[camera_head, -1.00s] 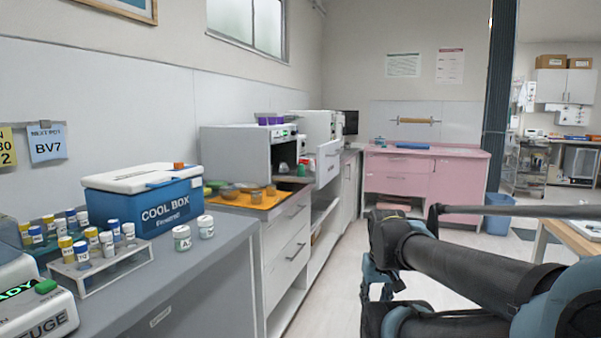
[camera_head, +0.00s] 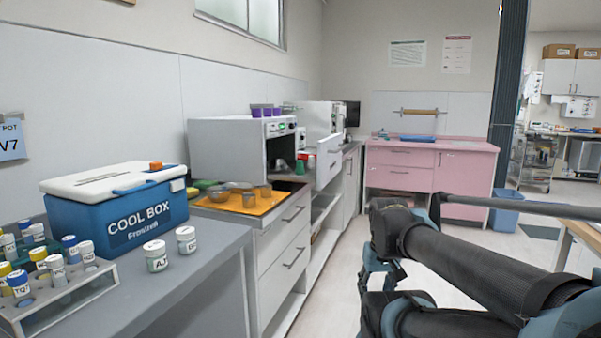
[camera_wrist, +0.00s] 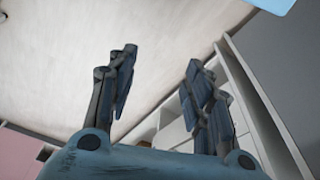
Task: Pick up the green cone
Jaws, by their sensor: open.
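A small green object (camera_head: 301,167), likely the green cone, is on the counter beside the white oven-like unit in the head view. It is too small and far for its shape to be certain. My gripper (camera_wrist: 158,68) is open in the wrist view, its two fingers spread with nothing between them. My arm extends at the right of the head view, well apart from the green object. No green cone shows in the wrist view.
A blue cool box (camera_head: 118,212), white jars (camera_head: 156,256) and a tube rack (camera_head: 75,300) stand on the near left counter. An orange mat (camera_head: 225,203) with metal bowls lies beyond. A pink cabinet (camera_head: 448,172) stands at the back.

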